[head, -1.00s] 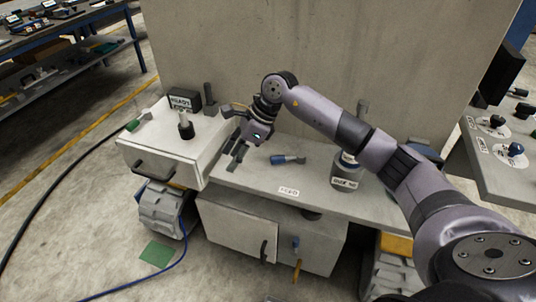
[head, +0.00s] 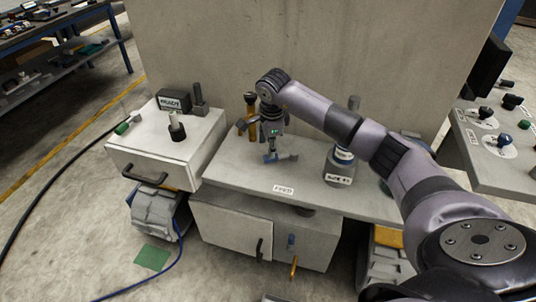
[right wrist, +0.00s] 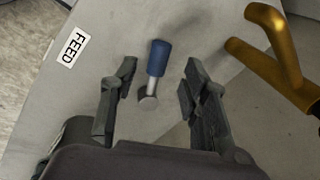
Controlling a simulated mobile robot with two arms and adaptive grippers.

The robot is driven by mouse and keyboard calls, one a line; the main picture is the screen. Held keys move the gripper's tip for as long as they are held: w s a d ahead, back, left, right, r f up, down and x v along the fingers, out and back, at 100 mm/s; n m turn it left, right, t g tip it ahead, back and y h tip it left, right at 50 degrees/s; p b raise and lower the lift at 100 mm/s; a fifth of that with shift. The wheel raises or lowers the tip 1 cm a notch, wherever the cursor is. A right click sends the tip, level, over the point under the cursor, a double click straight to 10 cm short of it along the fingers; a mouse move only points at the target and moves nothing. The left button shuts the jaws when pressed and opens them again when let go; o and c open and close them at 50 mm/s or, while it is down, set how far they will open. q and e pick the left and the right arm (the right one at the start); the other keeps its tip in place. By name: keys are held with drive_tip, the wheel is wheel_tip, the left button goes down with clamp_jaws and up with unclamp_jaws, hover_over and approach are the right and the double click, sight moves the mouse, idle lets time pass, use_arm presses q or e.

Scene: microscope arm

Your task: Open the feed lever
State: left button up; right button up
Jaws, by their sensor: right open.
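The feed lever (right wrist: 156,65) has a blue grip and a grey metal shaft ending in a round pivot. In the right wrist view it lies between and beyond my open fingers, apart from both. In the head view the lever (head: 286,157) is on the grey bench top, its blue end partly hidden by my gripper. My right gripper (head: 271,152) is open and hangs over the lever, pointing down; it also shows in the right wrist view (right wrist: 158,95). A white FEED label (right wrist: 73,47) is near the lever. My left gripper is not in view.
A yellow-brown bent pipe or handle (right wrist: 275,60) stands close to my right gripper. A white box with a drawer handle (head: 165,145) is at the left. A labelled grey cylinder (head: 340,167) stands right of the lever. A tall wall (head: 400,60) closes off the back.

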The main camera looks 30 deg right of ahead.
sight(279, 156)
drive_tip(key=f, duration=0.3)
drive_tip(key=w+f, duration=0.1)
drive_tip(key=f, duration=0.1)
drive_tip(key=shift+w+d+f, duration=0.1)
drive_tip(key=shift+d+f, duration=0.05)
drive_tip(key=shift+f, duration=0.25)
drive_tip(key=shift+c, duration=0.2)
clamp_jaws()
idle(0.3)
